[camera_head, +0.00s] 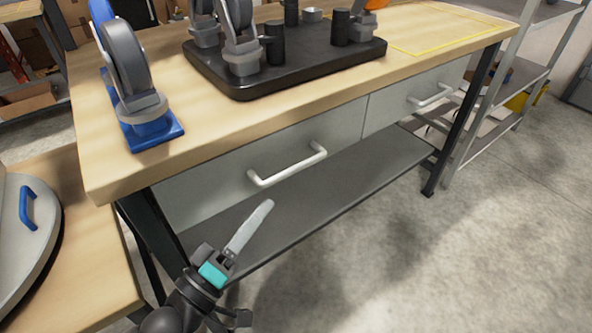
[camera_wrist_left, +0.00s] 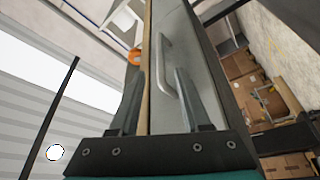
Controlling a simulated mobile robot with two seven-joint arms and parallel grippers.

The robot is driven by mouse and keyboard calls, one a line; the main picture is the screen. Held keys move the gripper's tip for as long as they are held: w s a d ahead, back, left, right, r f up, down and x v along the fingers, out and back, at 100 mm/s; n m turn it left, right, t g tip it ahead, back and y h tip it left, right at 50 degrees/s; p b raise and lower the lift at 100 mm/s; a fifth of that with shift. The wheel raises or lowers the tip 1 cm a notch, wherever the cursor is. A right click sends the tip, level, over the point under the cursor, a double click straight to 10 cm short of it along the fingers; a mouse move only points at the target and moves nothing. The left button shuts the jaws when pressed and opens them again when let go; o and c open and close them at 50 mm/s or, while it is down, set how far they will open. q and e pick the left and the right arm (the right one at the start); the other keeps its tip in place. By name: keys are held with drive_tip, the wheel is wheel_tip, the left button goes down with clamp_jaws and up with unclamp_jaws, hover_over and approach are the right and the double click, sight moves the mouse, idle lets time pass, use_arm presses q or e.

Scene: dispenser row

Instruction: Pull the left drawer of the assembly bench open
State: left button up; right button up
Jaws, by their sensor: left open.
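The left drawer (camera_head: 210,185) of the assembly bench is a grey front under the wooden top, flush with the drawer beside it. Its light bar handle (camera_head: 288,165) is in clear view. My left gripper (camera_head: 262,208) is below and in front of this handle, apart from it and empty. In the left wrist view my open fingers (camera_wrist_left: 158,85) stand wide apart. The handle (camera_wrist_left: 166,68) shows ahead between them, against the grey drawer front (camera_wrist_left: 198,75). My right gripper is not in view.
The right drawer (camera_head: 415,95) has a similar handle. The bench top (camera_head: 200,110) overhangs the drawers and carries a black tray (camera_head: 300,75) and a blue stand (camera_head: 150,132). A dark lower shelf (camera_head: 340,190) runs below. A side table (camera_head: 75,250) stands at left. Floor at right is clear.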

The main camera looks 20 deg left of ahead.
sight(295, 167)
use_arm(q)
drive_tip(key=b+x, duration=0.2)
drive_tip(key=x, duration=0.8)
drive_tip(key=shift+w+d+r, duration=0.1)
drive_tip(key=shift+w+r, duration=0.05)
drive_tip(key=shift+w, duration=0.2)
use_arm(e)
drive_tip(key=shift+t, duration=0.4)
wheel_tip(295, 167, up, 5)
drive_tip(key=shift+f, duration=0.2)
use_arm(q)
clamp_jaws()
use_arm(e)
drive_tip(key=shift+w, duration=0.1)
